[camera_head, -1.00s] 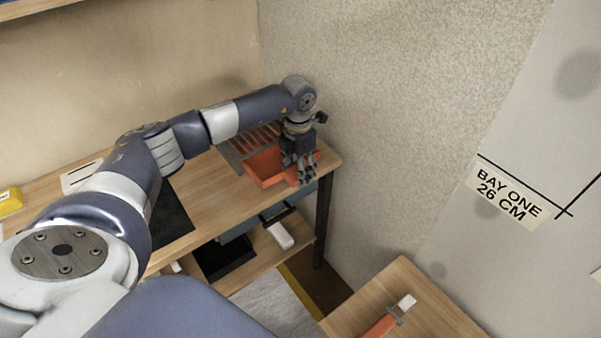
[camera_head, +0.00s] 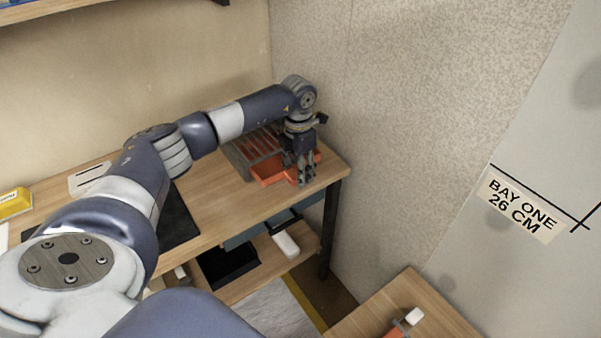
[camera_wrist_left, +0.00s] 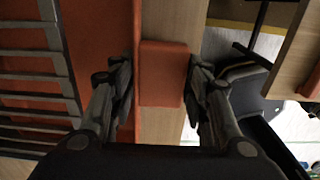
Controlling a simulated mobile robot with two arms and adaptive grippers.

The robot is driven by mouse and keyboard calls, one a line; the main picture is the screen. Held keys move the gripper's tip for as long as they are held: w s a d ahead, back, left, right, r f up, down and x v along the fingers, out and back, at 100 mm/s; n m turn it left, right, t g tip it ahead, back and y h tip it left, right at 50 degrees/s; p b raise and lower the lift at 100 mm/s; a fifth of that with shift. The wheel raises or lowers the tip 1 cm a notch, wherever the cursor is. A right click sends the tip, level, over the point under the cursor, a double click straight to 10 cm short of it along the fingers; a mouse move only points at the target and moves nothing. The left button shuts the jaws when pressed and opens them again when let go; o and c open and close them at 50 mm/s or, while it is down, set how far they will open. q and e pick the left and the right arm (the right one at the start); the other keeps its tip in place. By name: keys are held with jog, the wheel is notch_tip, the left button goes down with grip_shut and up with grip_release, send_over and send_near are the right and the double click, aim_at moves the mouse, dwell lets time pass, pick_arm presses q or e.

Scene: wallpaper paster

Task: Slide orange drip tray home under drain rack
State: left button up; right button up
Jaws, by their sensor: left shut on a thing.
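The orange drip tray (camera_head: 270,176) lies on the wooden bench, partly under the grey slatted drain rack (camera_head: 238,160). Its front part sticks out from the rack. My left gripper (camera_head: 306,183) points down at the tray's front edge. In the left wrist view, my left gripper (camera_wrist_left: 160,85) has its fingers on either side of the tray's orange front tab (camera_wrist_left: 163,72), shut on it. The rack's bars (camera_wrist_left: 35,75) lie over the tray at the left of that view. My right gripper is not in view.
A textured wall (camera_head: 400,110) stands close to the right of the bench. A lower shelf (camera_head: 262,262) holds a black tray and a white item. A second wooden table (camera_head: 435,310) with an orange-and-white tool is at the lower right. The bench front (camera_head: 225,200) is clear.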

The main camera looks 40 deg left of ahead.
pick_arm(q)
jog(key=shift+w+a, duration=0.25)
jog(key=shift+a, duration=0.35)
jog(key=shift+w+a+b, duration=0.1)
jog(key=shift+a+b, duration=0.3)
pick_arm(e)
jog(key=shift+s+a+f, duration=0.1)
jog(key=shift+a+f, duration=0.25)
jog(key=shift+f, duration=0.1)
pick_arm(q)
jog(key=shift+f, duration=0.4)
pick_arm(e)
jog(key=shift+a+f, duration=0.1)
